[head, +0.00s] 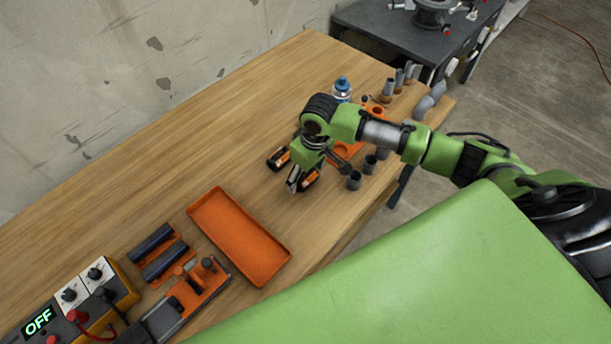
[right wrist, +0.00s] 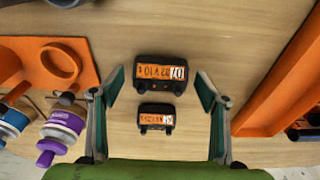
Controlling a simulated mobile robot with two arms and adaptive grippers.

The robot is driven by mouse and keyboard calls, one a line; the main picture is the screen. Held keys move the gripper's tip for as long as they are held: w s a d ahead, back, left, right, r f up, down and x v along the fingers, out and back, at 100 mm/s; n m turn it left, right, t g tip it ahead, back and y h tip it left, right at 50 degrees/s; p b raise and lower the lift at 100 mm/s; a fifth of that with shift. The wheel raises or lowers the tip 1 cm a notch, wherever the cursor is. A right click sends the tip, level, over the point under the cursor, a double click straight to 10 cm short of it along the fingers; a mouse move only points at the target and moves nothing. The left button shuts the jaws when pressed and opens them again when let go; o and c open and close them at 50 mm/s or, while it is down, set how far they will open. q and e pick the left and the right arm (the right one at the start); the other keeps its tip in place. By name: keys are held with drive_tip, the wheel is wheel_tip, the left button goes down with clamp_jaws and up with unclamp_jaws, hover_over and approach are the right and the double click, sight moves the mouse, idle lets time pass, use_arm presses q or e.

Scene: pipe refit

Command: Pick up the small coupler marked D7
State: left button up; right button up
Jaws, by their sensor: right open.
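Two dark blocks with orange labels lie on the wooden table under my right gripper. The larger block (right wrist: 160,74) and the smaller block (right wrist: 156,118) lie apart, one above the other in the right wrist view. Their labels appear upside down, and I cannot read D7 surely on either. In the head view, one block (head: 278,158) lies left of the gripper and another (head: 310,179) is partly hidden by it. My right gripper (head: 294,182) is open and empty; in the right wrist view its fingers (right wrist: 160,85) stand either side of the blocks. My left gripper is not in view.
An empty orange tray (head: 240,236) lies left of the gripper. A control box reading OFF (head: 39,320) is at bottom left. Bare tabletop lies toward the wall.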

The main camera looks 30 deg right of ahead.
drive_tip(key=shift+w+f, duration=0.1)
drive_tip(key=shift+f, duration=0.55)
drive_tip(key=c, duration=1.2)
